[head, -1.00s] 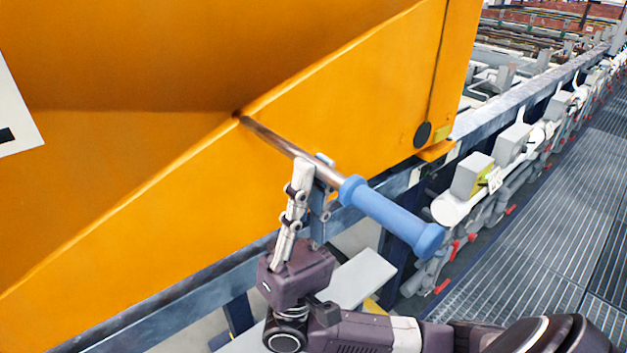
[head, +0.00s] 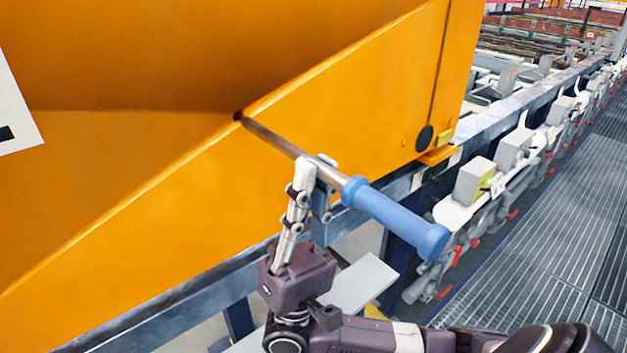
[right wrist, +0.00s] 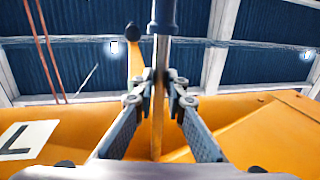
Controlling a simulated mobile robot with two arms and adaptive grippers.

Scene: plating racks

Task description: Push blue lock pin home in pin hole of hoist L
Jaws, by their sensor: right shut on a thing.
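The blue lock pin (head: 392,216) has a thick blue handle and a bare metal shaft. It slants up and left towards the orange hoist L (head: 345,115). The shaft's far end is at the dark pin hole (head: 238,116) in the hoist's slanted edge; I cannot tell if it is inside. Most of the shaft is outside. My right gripper (head: 318,176) is shut on the shaft just ahead of the handle. In the right wrist view both fingers of the right gripper (right wrist: 160,84) close on the metal shaft (right wrist: 159,55). My left gripper is not in view.
A white panel with a black L (right wrist: 28,140) is on the orange hoist in the right wrist view. A blue-grey rail (head: 180,307) runs below the hoist. Grey boxes (head: 474,181) and pipes line the right side, beside a grated walkway (head: 555,225).

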